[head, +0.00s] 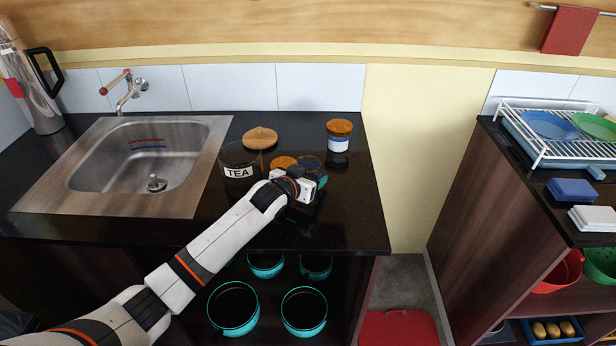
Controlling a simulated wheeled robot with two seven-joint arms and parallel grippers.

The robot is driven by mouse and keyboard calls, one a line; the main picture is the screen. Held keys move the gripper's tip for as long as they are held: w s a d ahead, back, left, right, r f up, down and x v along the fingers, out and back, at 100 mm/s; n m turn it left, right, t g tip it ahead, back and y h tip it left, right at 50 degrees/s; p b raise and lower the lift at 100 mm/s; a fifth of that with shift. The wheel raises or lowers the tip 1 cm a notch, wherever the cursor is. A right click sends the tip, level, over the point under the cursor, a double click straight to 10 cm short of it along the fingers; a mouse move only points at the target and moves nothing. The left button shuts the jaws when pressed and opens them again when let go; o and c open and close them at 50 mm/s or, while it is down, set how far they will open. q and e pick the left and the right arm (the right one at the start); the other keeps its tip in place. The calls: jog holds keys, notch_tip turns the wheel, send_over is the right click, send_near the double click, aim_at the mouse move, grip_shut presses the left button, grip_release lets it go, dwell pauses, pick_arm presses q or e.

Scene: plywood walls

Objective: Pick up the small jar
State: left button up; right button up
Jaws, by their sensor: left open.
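Several jars stand on the black counter. A small open glass jar (310,163) is just behind my left gripper (316,189), which partly covers it. A taller jar with an orange-brown lid and a blue and white label (339,145) stands upright behind and to the right, apart from the gripper. A wider dark glass jar marked TEA (239,171) stands to the left, without a lid. My left gripper is open, low over the counter; whether it touches the small jar cannot be told. My right gripper is not in view.
A wooden lid (260,138) lies behind the TEA jar, and a smaller one (284,163) lies beside the small jar. A steel sink (128,160) is at left. The counter's front right is clear. A dish rack (550,145) stands at right.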

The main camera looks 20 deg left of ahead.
pick_arm(q)
jog(key=c, duration=0.8)
